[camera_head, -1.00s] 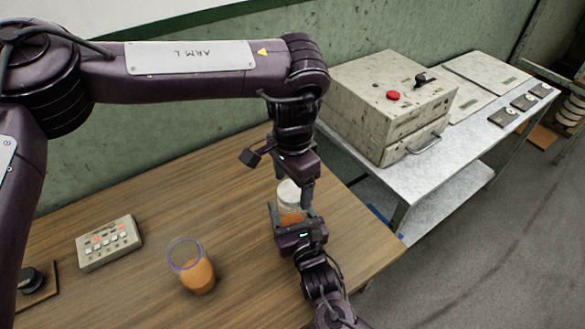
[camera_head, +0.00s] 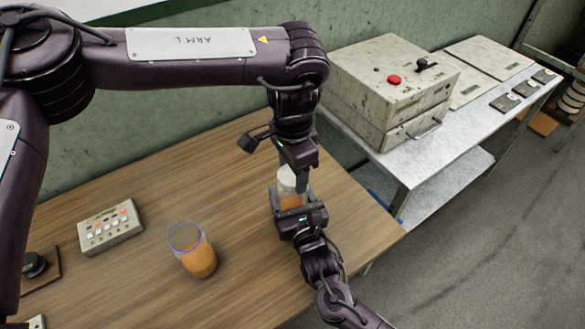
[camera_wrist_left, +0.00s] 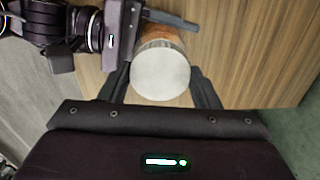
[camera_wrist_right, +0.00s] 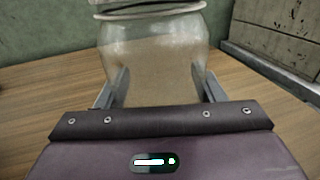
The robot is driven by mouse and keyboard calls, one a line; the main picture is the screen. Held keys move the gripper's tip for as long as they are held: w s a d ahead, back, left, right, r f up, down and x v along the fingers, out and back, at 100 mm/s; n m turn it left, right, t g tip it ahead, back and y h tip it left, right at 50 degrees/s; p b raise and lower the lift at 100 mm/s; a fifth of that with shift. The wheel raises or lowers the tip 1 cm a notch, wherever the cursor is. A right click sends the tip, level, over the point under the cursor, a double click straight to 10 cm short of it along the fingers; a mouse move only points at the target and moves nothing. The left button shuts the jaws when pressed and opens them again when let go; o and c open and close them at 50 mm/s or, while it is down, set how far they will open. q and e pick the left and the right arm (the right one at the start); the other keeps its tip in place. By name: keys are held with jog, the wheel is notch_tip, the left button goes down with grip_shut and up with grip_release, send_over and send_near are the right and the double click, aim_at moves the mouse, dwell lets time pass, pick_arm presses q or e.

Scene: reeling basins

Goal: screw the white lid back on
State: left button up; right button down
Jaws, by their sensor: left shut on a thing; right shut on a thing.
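A glass jar with orange contents (camera_head: 291,203) stands near the table's right end, upright. The white lid (camera_head: 287,174) is at its mouth. My left gripper (camera_head: 295,180) comes from above and is shut on the lid. In the left wrist view the lid's round top (camera_wrist_left: 161,73) sits between the two fingers. My right gripper (camera_head: 289,202) is shut around the jar body from the front. The right wrist view shows the clear jar (camera_wrist_right: 152,60) between its fingers, with the rim at the top edge. I cannot tell how tightly the lid sits.
An open glass with orange contents (camera_head: 194,252) stands to the left of the jar. A control box with buttons (camera_head: 110,227) and a dark knob (camera_head: 33,265) lie further left. A metal bench (camera_head: 405,178) with a large grey box (camera_head: 390,90) stands to the right.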

pick_arm(q)
jog(key=m, duration=0.3)
jog(key=shift+m, duration=0.4)
jog(key=m, duration=1)
jog(key=shift+m, duration=0.3)
jog(key=m, duration=1.5)
jog(key=o, duration=1.2)
jog(key=shift+f, duration=0.1)
jog(key=shift+c, duration=0.2)
notch_tip(320, 180, up, 12)
